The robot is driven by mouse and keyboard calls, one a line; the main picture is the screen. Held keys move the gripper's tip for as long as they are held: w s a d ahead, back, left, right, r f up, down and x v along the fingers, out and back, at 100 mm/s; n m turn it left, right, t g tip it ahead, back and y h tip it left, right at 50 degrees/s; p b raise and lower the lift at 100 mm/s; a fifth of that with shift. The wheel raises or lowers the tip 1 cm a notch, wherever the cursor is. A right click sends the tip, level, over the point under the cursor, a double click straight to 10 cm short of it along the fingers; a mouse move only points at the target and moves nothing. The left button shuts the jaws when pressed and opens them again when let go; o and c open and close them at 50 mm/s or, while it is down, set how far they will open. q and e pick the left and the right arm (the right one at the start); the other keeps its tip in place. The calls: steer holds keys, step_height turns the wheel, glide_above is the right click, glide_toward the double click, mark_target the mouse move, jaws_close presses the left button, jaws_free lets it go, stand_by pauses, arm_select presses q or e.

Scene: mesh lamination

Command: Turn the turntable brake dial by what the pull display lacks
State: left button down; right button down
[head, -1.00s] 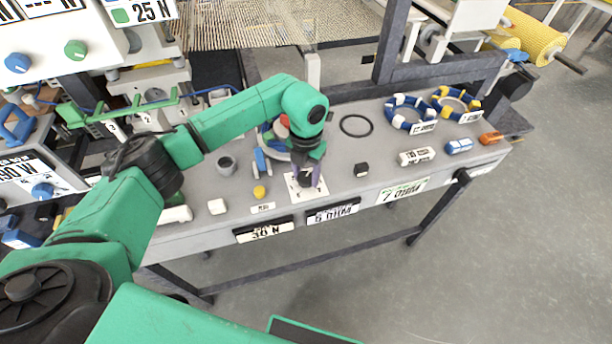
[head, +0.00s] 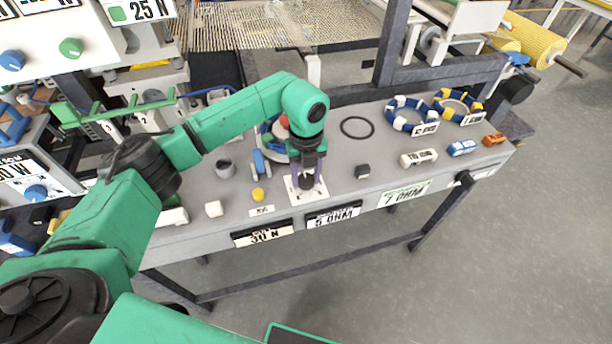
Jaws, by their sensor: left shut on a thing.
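My left gripper (head: 306,172) points down at the table's front part. It is shut on a dark knob (head: 307,184), which sits on a white card with dark marks (head: 294,196); this looks like the brake dial. The fingers hide much of the knob, and its setting cannot be read. A sign reading 30 N (head: 263,235) hangs on the table's front edge. A display reading 25 N (head: 150,10) is at the top left, and another display (head: 22,174) at the left edge is partly cut off. My right gripper is not in view.
The grey table (head: 335,185) also bears a yellow button (head: 258,194), a small black block (head: 362,171), a black ring (head: 357,127), a grey cup (head: 225,168) and two segmented rings, one of them blue and white (head: 406,113). Signs reading 5 OHM (head: 333,215) and 7 OHM (head: 404,194) hang in front.

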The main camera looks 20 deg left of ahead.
mark_target(306, 179)
arm_select(q)
steer(key=shift+w+r+n, duration=0.1)
steer(key=shift+r+n, duration=0.1)
steer(key=shift+n, duration=0.1)
steer(key=shift+c, duration=1.4)
jaws_free()
steer(key=shift+f, duration=0.1)
step_height(306, 179, up, 15)
steer(key=b, duration=0.2)
steer(key=shift+f, duration=0.2)
